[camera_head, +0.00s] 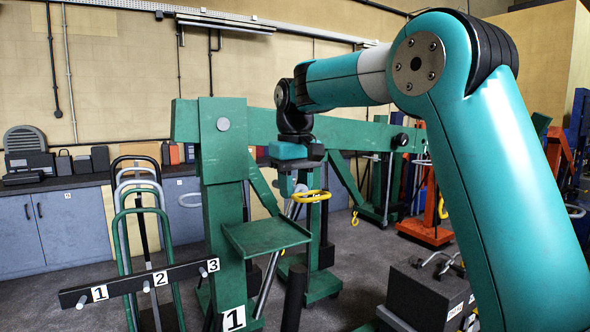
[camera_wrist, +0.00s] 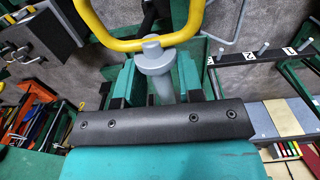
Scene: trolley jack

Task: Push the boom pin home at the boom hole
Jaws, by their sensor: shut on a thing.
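The boom pin (camera_wrist: 155,58) is grey with a collar and a yellow loop handle. In the wrist view its shank sits between the two fingers of my gripper (camera_wrist: 160,86), which is shut on it. In the head view my gripper (camera_head: 288,186) points down beside the green crane, and the pin's yellow handle (camera_head: 311,196) sticks out to its right. The green boom (camera_head: 350,132) runs behind my wrist, from the upright to the right. I cannot make out the boom hole; my arm covers part of the boom. The pin's tip is not clear.
A green tray (camera_head: 266,235) on the crane post is just below my gripper. A dark rack bar (camera_head: 130,283) with numbered pegs stands front left, near several hoop-shaped handles (camera_head: 140,210). A dark block (camera_head: 425,298) stands front right. Cabinets line the back wall.

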